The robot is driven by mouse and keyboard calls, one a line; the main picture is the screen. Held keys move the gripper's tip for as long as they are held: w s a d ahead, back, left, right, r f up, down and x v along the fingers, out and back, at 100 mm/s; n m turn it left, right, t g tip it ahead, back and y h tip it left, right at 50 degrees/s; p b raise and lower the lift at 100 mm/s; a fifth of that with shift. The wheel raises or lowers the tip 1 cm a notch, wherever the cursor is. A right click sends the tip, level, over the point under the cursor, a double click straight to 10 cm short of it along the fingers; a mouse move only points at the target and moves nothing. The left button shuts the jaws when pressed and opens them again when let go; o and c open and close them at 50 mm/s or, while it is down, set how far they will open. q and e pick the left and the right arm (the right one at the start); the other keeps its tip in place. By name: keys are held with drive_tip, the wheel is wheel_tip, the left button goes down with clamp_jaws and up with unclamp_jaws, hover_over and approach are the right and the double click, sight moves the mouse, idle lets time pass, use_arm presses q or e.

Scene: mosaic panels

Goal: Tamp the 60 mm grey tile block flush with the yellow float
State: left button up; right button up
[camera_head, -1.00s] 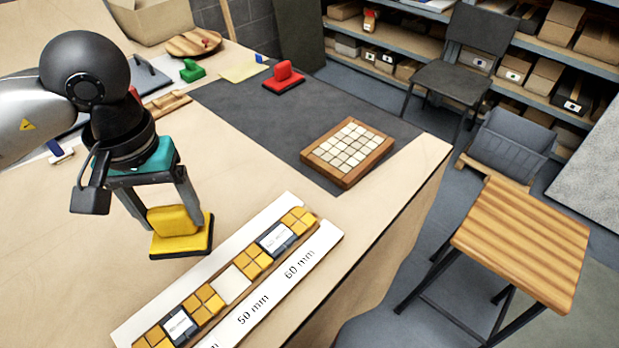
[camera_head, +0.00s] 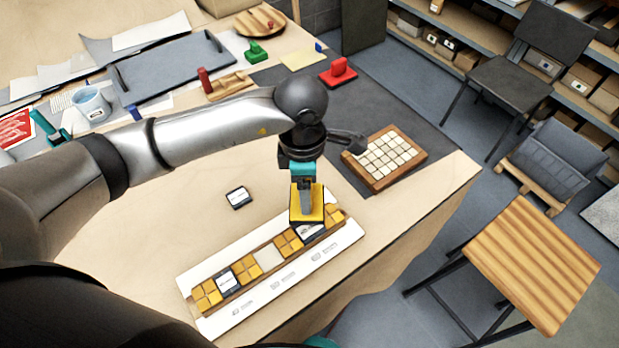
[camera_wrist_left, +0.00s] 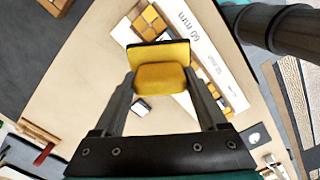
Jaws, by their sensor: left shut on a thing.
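My left gripper (camera_head: 306,207) is shut on the yellow float (camera_head: 309,190), also seen in the left wrist view (camera_wrist_left: 162,78). The float is over the right part of the mosaic strip, at the 60 mm end. The grey 60 mm tile block (camera_head: 313,234) shows only partly below the float's edge. I cannot tell whether float and block touch, or whether the block is flush. The white label board (camera_head: 345,236) lies under the strip; "60 mm" reads in the wrist view (camera_wrist_left: 189,27). My right gripper is not in view.
A loose grey tile (camera_head: 238,197) lies left of the strip. A wooden-framed tile panel (camera_head: 400,180) stands to the right on the dark mat. A red float (camera_head: 339,72) is behind.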

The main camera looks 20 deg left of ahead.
use_arm(q)
drive_tip(key=n+p, duration=0.2)
drive_tip(key=n, duration=0.1)
drive_tip(key=s+d+n+p, duration=0.1)
drive_tip(key=n, duration=0.1)
drive_tip(key=shift+r, duration=0.1)
drive_tip(key=shift+s+d+f+n+p, duration=0.1)
drive_tip(key=shift+s+f+n+p, duration=0.1)
drive_tip(key=shift+n, duration=0.35)
drive_tip(key=shift+s+f+n+p, duration=0.1)
drive_tip(key=shift+n+p, duration=0.1)
drive_tip(key=shift+n, duration=0.35)
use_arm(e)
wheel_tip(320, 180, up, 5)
use_arm(q)
drive_tip(key=b, duration=0.5)
hover_over(308, 230)
drive_tip(key=shift+w+d+f, duration=0.1)
drive_tip(key=shift+w+f, duration=0.05)
drive_tip(key=shift+f, duration=1.35)
drive_tip(key=shift+w+f, duration=0.15)
drive_tip(key=shift+f, duration=1.35)
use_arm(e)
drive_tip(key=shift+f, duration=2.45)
